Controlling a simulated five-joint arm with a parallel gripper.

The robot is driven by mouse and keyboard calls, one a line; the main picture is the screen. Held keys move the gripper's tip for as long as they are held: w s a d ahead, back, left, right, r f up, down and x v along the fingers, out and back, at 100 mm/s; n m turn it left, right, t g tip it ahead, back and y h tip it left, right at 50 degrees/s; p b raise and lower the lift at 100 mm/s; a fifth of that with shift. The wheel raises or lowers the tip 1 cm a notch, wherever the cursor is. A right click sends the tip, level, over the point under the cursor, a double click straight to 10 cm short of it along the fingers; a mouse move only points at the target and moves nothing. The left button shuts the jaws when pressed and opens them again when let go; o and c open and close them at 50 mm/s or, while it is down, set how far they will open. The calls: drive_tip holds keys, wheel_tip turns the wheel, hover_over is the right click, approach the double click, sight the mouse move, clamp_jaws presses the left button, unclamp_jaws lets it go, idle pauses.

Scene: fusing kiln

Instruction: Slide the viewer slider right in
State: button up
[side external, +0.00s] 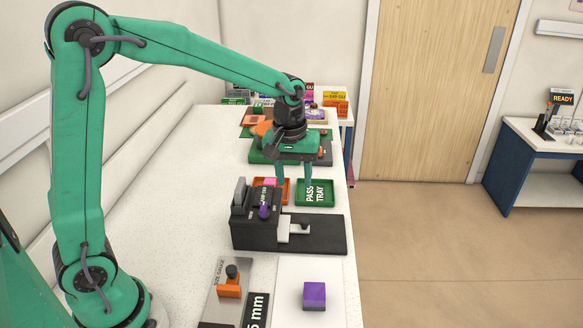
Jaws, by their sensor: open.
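A black block-shaped device (258,229), which looks like the viewer, stands on the white bench in front of my gripper. A pale slider-like bar (294,229) sticks out of its right side over a dark base plate (328,236), with a small dark knob at its outer end. The base plate extends to the right of the bar. My gripper (293,178) is open and empty, pointing down behind the device, above the trays. It appears apart from the slider. The device's far side is hidden.
A green tray marked PASS TRAY (326,196) and an orange tray (284,200) lie behind the device. A purple cube (314,296) and an orange block with a black knob (230,284) are nearer the camera. The bench left of the device is clear.

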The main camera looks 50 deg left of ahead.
drive_tip(key=s+a+r+m+t, duration=0.1)
drive_tip(key=s+r+m+t, duration=0.1)
drive_tip(key=s, duration=0.8)
drive_tip(key=s+a+r+m+t, duration=0.1)
drive_tip(key=s+r+m, duration=0.4)
drive_tip(key=s, duration=0.5)
drive_tip(key=shift+r+t, duration=0.4)
drive_tip(key=shift+t, duration=0.4)
drive_tip(key=shift+s, duration=0.1)
idle(0.4)
